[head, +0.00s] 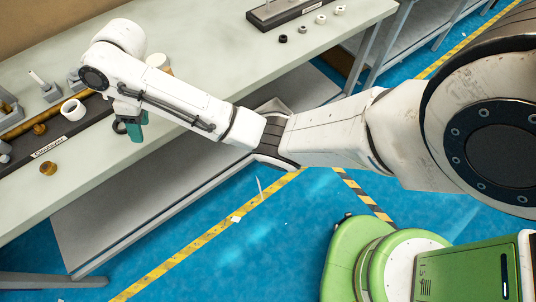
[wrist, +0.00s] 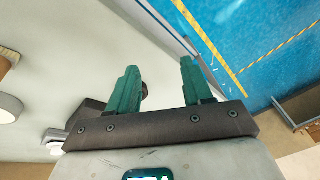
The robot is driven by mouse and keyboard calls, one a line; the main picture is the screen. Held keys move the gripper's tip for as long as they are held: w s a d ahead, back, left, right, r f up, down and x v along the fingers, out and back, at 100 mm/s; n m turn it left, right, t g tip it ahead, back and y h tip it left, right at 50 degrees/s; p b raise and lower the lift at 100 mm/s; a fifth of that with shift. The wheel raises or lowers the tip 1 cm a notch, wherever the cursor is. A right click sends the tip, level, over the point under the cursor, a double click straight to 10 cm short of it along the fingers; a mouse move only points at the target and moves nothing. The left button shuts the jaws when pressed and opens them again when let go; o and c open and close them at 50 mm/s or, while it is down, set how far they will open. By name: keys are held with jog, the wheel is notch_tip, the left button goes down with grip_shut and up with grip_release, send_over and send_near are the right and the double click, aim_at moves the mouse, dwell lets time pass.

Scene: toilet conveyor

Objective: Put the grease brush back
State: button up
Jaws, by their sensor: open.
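I cannot pick out the grease brush for certain in either view. My gripper (head: 131,130), with teal fingers, hangs over the front part of the pale workbench (head: 215,45) at the left of the head view. In the wrist view my gripper (wrist: 159,68) has its fingers well apart, with nothing seen held between them. A small dark rounded thing (wrist: 144,91) shows just behind the left finger; I cannot tell what it is. A cream tub (head: 158,62) stands on the bench behind my wrist, partly hidden by my arm.
A dark labelled tray (head: 75,130) lies left of my gripper, with a brass rod (head: 40,128), a white ring (head: 73,110) and grey holders (head: 50,92). A brass nut (head: 48,168) sits near its front. Small rings (head: 302,29) lie at the back. The bench's middle is clear.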

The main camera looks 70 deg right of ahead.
jog(key=s+a+f+m, duration=0.25)
jog(key=s+f, duration=0.25)
jog(key=s, duration=0.3)
jog(key=s+a+f+m, duration=0.1)
jog(key=s+a+f, duration=0.35)
jog(key=s, duration=0.45)
jog(key=s+d+f+h, duration=0.1)
jog(key=s+d, duration=0.2)
jog(key=s, duration=0.5)
jog(key=s+d+f+m+g+h, duration=0.1)
jog(key=s+d+h, duration=0.1)
jog(key=s+d, duration=0.2)
jog(key=s, duration=0.3)
jog(key=shift+s+d, duration=0.25)
jog(key=shift+s, duration=0.1)
jog(key=shift+f, duration=0.1)
